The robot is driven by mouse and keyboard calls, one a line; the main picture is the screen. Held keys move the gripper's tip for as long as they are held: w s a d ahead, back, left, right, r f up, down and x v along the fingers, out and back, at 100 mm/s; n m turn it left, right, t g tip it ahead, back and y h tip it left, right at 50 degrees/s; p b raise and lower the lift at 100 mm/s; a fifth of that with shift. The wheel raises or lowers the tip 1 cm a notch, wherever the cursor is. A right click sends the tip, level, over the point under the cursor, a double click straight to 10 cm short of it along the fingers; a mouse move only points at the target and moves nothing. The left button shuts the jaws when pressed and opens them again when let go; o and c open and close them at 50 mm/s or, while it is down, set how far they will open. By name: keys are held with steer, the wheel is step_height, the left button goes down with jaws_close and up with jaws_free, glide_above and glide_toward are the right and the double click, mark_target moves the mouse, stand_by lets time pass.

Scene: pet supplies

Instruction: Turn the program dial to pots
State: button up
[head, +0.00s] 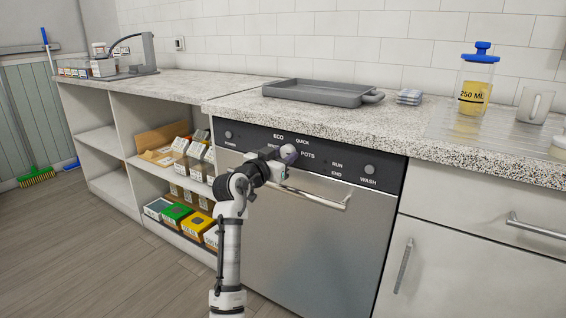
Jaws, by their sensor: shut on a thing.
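The dishwasher (310,238) stands under the speckled counter, with a dark control panel (352,166) along its top. The panel carries the labels ECO, QUICK, POTS, RUN, END and WASH. My gripper (288,153) is at the panel, just left of the POTS label (308,155) and below QUICK. It is shut on the program dial, which is mostly hidden behind the gripper, so I cannot read where its pointer stands. A round knob (369,170) sits above WASH, and a small power button (228,134) is at the panel's left end.
The dishwasher's bar handle (318,197) runs just below my gripper. A grey tray (318,93) and a 250 ML jar (476,80) stand on the counter above. Open shelves with boxes (176,212) are at left.

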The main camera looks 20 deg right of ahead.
steer(key=shift+m+b, duration=0.3)
steer(key=shift+m, duration=0.3)
steer(key=o, duration=1)
steer(key=shift+a, duration=0.1)
steer(key=v, duration=1.3)
steer(key=shift+s+a+p, duration=0.2)
steer(key=shift+s+p, duration=0.05)
steer(key=shift+p, duration=0.15)
